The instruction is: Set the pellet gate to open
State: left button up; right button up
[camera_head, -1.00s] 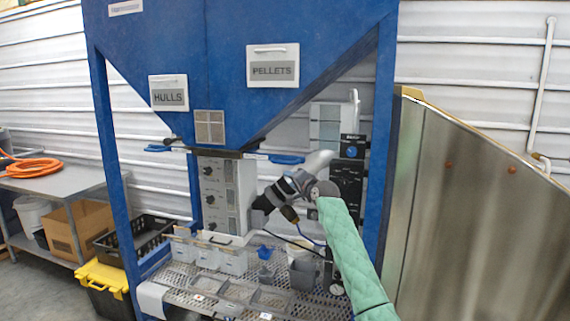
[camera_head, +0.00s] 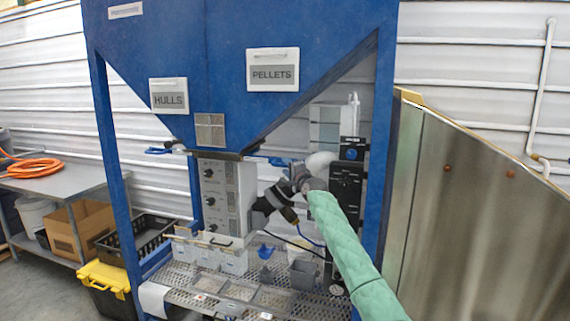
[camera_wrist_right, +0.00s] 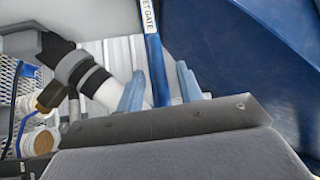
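The pellet gate's blue handle (camera_head: 278,161) sticks out to the right under the blue hopper, below the PELLETS sign (camera_head: 273,70). My right gripper (camera_head: 292,168) is at the outer end of this handle and partly hides it. In the right wrist view, the blue bar (camera_wrist_right: 156,68) with a label ending "ET GATE" runs between the two pale blue-grey fingers (camera_wrist_right: 160,88) of my right gripper. The fingers are apart, with gaps beside the bar. I cannot tell the gate's position. My left gripper is in no view.
A white and black pipe (camera_wrist_right: 92,78) lies close to the left of the fingers. A grey control box (camera_head: 226,195) stands under the hopper, above a perforated shelf (camera_head: 185,278). The hulls gate's blue handle (camera_head: 158,150) is at left. A blue leg (camera_head: 380,150) stands at right.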

jog(key=shift+x, duration=0.95)
jog(key=shift+f, duration=0.1)
grip_shut()
jog(key=shift+d, duration=0.1)
